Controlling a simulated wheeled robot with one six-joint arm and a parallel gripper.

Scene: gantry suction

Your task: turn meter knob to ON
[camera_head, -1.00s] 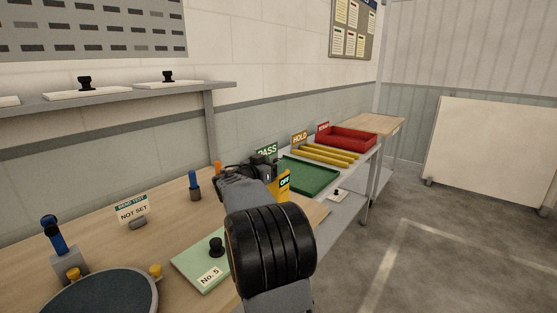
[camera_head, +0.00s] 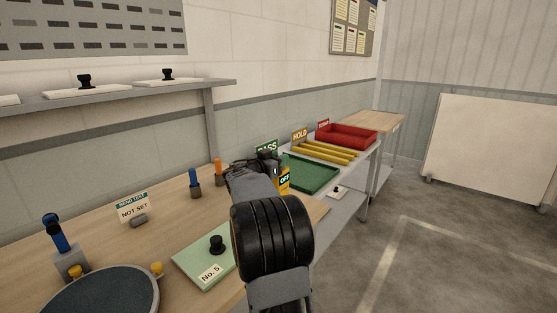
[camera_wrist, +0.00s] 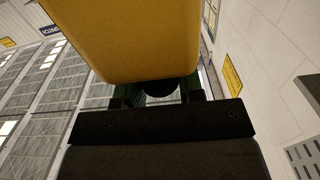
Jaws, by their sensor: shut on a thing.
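The yellow meter (camera_head: 284,187) stands on the bench beyond my forearm, mostly hidden by it. Its small dark display reads OFF. In the wrist view the meter's yellow body (camera_wrist: 135,38) fills the upper middle. A dark round knob (camera_wrist: 160,89) shows just below the body's edge. My gripper (camera_wrist: 162,95) has one finger on each side of the knob and is shut on it. In the head view the gripper is at the meter, but its fingertips and the knob's pointer cannot be made out.
A green card marked No. 5 (camera_head: 205,257) with a black knobbed part lies left of my arm. Blue and orange-handled tools stand behind it. A green tray (camera_head: 312,176), yellow bars (camera_head: 327,151) and a red tray (camera_head: 350,135) lie beyond the meter. Open floor is on the right.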

